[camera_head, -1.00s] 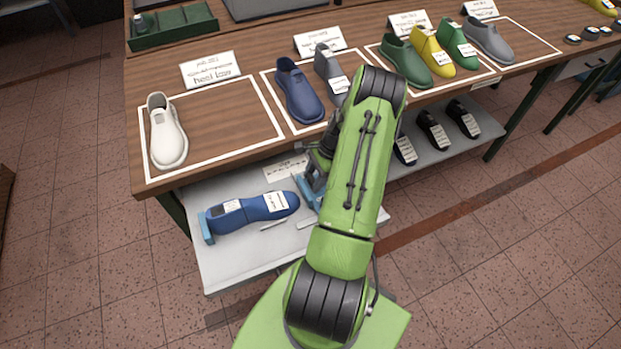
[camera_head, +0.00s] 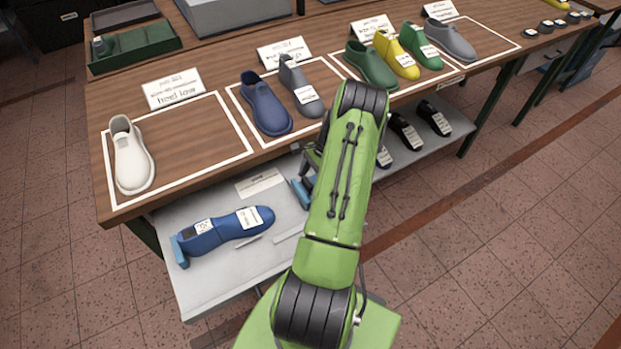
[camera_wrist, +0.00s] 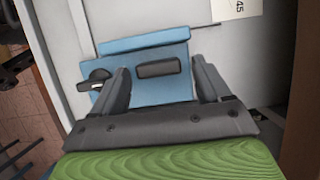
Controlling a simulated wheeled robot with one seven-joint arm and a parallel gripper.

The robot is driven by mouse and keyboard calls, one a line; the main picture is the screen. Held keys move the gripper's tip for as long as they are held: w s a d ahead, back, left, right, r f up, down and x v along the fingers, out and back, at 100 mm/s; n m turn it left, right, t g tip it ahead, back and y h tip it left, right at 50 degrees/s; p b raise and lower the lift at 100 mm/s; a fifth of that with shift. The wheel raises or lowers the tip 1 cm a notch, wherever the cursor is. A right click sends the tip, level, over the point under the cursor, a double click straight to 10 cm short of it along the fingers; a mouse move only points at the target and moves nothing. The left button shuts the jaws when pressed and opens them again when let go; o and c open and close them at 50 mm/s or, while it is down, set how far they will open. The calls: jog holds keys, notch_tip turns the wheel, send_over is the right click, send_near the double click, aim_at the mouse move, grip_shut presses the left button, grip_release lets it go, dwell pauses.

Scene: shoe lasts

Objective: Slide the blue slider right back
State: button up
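The blue slider (camera_head: 301,190) is a light blue block on the grey lower shelf, partly hidden by my arm in the head view. In the wrist view the blue slider (camera_wrist: 155,92) has a raised bar and a dark handle on top. My gripper (camera_wrist: 159,66) is open, with one finger on each side of this handle and a gap visible at each. The blue shoe last (camera_head: 229,229) lies to the slider's left, with two white labels. Its toe is apart from the slider; its other end is at a light blue end block (camera_head: 179,250).
The brown table (camera_head: 185,182) is above the shelf (camera_head: 215,285) and bears several shoes and lasts in white-outlined areas. A white card (camera_head: 259,183) lies behind the blue last. Several dark lasts (camera_head: 405,132) stand to the right on the shelf. The floor in front is clear.

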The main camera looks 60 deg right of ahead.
jog(key=shift+r, duration=0.1)
jog(key=p+v, duration=0.2)
jog(key=v, duration=1.3)
jog(key=shift+r, duration=0.25)
jog(key=shift+s, duration=0.1)
